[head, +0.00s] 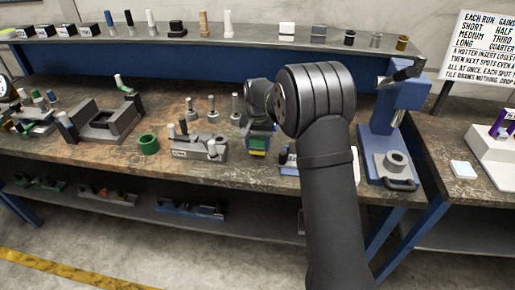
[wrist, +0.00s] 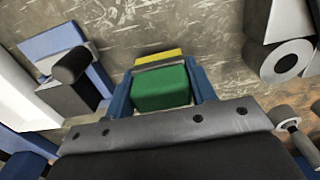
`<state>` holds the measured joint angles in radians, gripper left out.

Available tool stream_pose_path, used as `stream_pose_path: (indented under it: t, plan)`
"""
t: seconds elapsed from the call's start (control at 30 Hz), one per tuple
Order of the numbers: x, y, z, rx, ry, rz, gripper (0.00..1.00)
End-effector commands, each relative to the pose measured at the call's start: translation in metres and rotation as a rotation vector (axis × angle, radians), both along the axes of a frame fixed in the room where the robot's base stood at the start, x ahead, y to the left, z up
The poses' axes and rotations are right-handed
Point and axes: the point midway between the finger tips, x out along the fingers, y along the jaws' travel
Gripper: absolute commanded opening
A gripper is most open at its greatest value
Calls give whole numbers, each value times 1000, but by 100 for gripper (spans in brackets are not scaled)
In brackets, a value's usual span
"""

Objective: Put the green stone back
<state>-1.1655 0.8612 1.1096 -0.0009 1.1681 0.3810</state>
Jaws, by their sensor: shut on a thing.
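My gripper (head: 258,142) is over the worktable, right of the middle, partly hidden by my arm. In the wrist view its blue fingers (wrist: 161,82) are shut on the green stone (wrist: 160,92), a block with rounded edges. The stone also shows as a small green patch in the head view (head: 258,144). A yellow piece (wrist: 158,56) with a grey band lies just beyond the green block; I cannot tell whether it is joined to it. The stone's underside is hidden, so I cannot tell whether it touches anything below.
A grey block fixture (head: 200,150) and a green ring (head: 148,143) stand left of my gripper. A blue press (head: 400,95) stands at the right end. A blue-and-white piece with a black knob (wrist: 70,66) is close on the left in the wrist view; grey cylindrical parts (wrist: 287,60) are on the right.

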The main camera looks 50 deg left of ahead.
Motion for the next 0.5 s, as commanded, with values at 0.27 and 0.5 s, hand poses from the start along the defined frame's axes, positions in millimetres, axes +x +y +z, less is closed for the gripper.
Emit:
stream_pose_path:
  t: [0.27, 0.5]
  plan:
    - [0, 0, -21, 1, -1, 0, 26]
    - [0, -1, -24, 0, 0, 0, 26]
